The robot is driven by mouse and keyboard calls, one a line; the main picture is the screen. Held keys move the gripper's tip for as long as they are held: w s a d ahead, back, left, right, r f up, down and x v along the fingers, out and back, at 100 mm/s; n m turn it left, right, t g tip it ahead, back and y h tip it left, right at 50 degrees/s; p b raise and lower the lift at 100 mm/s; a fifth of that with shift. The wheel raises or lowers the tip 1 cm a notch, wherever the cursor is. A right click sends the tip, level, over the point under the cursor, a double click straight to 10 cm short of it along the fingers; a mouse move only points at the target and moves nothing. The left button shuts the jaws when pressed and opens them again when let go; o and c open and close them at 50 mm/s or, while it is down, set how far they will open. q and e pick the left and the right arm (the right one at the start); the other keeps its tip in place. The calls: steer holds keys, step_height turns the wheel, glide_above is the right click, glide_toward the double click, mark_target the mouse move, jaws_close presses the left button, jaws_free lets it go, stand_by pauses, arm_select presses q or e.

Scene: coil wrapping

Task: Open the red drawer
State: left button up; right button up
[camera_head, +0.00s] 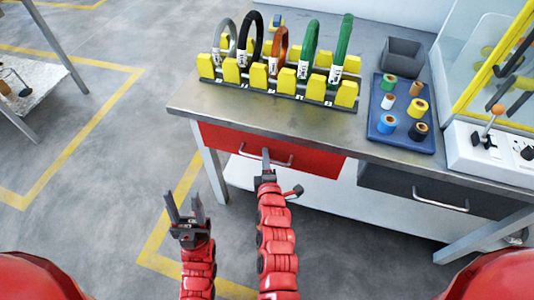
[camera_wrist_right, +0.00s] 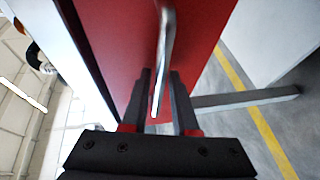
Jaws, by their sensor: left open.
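The red drawer (camera_head: 318,160) is under the front edge of the workbench, and its front looks flush with the bench. Its metal handle (camera_head: 243,153) runs across the front; in the right wrist view the handle (camera_wrist_right: 164,60) reaches between my fingers. My right gripper (camera_head: 266,160) is at the handle. In its wrist view the right gripper (camera_wrist_right: 160,95) has its fingers on either side of the bar, with gaps showing, so it looks open. My left gripper (camera_head: 186,210) is open and empty, lower and left of the drawer, over the floor.
The workbench top (camera_head: 200,98) carries a yellow-and-grey rack (camera_head: 275,85) with several coils, a blue tray (camera_head: 403,143) of spools and a grey bin (camera_head: 402,55). A dark drawer (camera_head: 400,185) is at the right. Clear floor lies in front and left.

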steer(key=shift+c, duration=0.3)
jaws_close()
stand_by(1.2)
